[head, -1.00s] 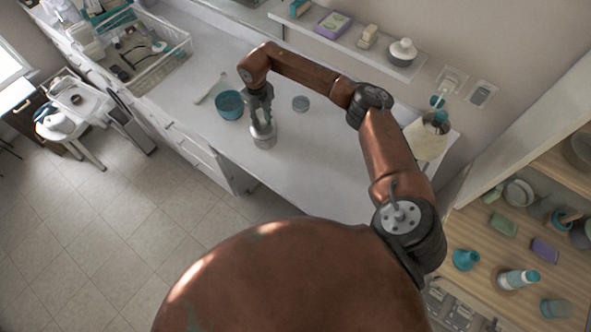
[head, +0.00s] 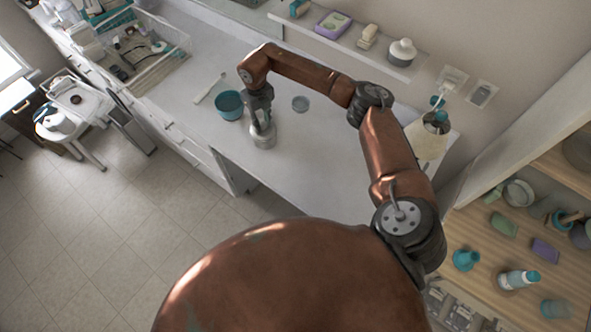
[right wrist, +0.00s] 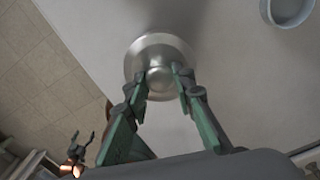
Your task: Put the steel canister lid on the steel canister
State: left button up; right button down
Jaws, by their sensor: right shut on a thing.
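The steel canister (head: 263,141) stands on the counter as a short round silver body. My right gripper (head: 262,126) points down over it. In the right wrist view my right gripper (right wrist: 159,76) is shut on the knob of a round silver lid, the steel canister lid (right wrist: 158,45). The lid is over the canister and hides most of it from above. I cannot tell whether the lid rests on the rim or is just above it. My left gripper (right wrist: 84,138) shows small at the lower left of the right wrist view, empty, with its fingers apart.
A teal bowl (head: 229,106) stands close left of the canister. A white-handled utensil (head: 208,89) and a wire basket (head: 150,72) are farther left. The counter to the right is clear.

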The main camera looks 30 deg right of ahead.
jog(key=shift+f+b, duration=0.3)
jog(key=shift+f, duration=0.3)
jog(key=c, duration=1.5)
grip_release()
jog(key=shift+c, duration=0.2)
jog(key=shift+r, duration=0.15)
jog(key=shift+r+p, duration=2.25)
jog(key=shift+r, duration=1.65)
